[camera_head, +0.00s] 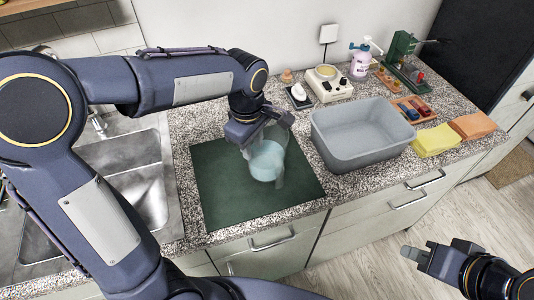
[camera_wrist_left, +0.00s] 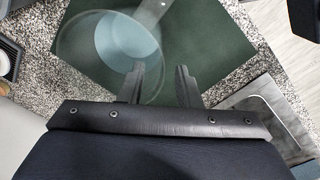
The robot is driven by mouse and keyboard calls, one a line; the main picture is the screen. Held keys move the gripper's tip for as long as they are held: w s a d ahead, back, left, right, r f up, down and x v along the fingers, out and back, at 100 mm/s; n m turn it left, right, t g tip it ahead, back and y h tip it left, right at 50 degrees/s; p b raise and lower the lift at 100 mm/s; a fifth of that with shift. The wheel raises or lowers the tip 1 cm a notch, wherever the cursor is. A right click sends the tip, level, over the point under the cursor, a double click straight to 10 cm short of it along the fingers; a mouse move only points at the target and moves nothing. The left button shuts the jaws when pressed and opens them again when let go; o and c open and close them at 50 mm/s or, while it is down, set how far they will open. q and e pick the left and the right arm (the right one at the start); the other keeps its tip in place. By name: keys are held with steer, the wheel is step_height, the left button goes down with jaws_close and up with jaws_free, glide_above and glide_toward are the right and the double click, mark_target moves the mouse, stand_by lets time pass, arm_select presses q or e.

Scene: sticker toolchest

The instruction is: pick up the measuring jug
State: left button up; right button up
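The measuring jug (camera_head: 266,162) is clear, with pale blue contents, and stands upright on the dark green mat (camera_head: 215,185). In the left wrist view the jug (camera_wrist_left: 100,45) is seen from above, at the left finger.
A grey tub (camera_head: 330,148) stands close right of the mat. Yellow (camera_head: 435,140) and orange (camera_head: 472,125) cloths lie beyond it. A white scale-like device (camera_head: 328,84) and small items line the back. A metal sink (camera_head: 140,180) is at left.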

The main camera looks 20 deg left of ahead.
mark_target(257, 163)
arm_select(q)
steer(key=shift+s+f, duration=0.1)
steer(key=shift+f, duration=0.85)
steer(key=f, duration=0.1)
steer(key=f+p, duration=0.1)
steer(key=f, duration=0.3)
steer(key=shift+d, duration=0.35)
jaws_close()
